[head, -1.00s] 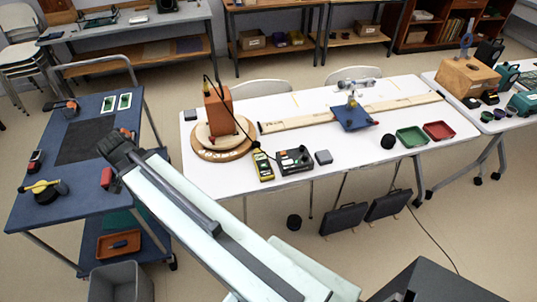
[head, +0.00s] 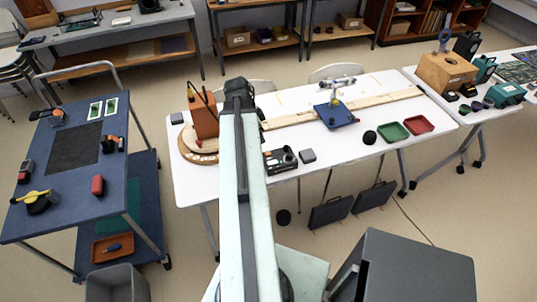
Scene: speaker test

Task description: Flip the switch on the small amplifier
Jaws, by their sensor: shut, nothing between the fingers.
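A small black box with a round knob (head: 280,160), which looks like the small amplifier, sits near the front edge of the white table. My arm covers its left side, and its switch is too small to make out. My gripper (head: 238,90) is shut and empty. In the picture it shows above and left of the box, over the table and just right of the orange speaker box (head: 205,118). Its height above the table is hard to tell.
The speaker stands on a round wooden base (head: 190,150). A small grey block (head: 307,156) is right of the black box. A long wooden rail (head: 290,119) with a blue plate (head: 335,115) lies behind. Green (head: 393,132) and red (head: 418,125) trays are farther right.

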